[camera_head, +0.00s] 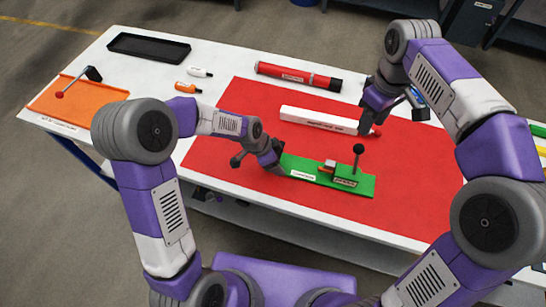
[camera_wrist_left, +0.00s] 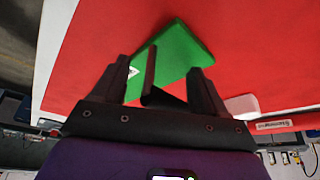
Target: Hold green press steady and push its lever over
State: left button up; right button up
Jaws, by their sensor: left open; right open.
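The green press (camera_head: 318,178) lies on the red mat near its front edge. Its lever (camera_head: 355,163) stands nearly upright at the right part of the base and ends in a black knob. My left gripper (camera_head: 274,160) is open at the base's left end. In the left wrist view, its open fingers (camera_wrist_left: 160,68) point at the green base (camera_wrist_left: 178,58), which shows between and beyond them. I cannot tell whether they touch it. My right gripper (camera_head: 374,118) is open and empty, above and behind the lever, apart from it. The lever does not clearly show in the wrist view.
A white tube with a red tip (camera_head: 318,120) lies behind the press, its right end near my right gripper. A red tube (camera_head: 297,76) lies farther back. An orange press (camera_head: 77,98) and a black tray (camera_head: 148,47) are at left. The red mat (camera_head: 225,165) is clear left of my left gripper.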

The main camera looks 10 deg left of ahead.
pick_arm(q)
jog(key=shift+c, duration=0.5)
grip_shut()
pick_arm(e)
jog(key=c, duration=0.7)
jog(key=shift+a, duration=0.2)
grip_shut()
jog(key=a+f+n+g+h, duration=0.1)
jog(key=a+n+g+h, duration=0.2)
jog(key=a+n, duration=0.7)
jog(key=shift+a+f+n+h, duration=0.4)
jog(key=shift+n+h, duration=0.1)
jog(key=shift+n, duration=2.9)
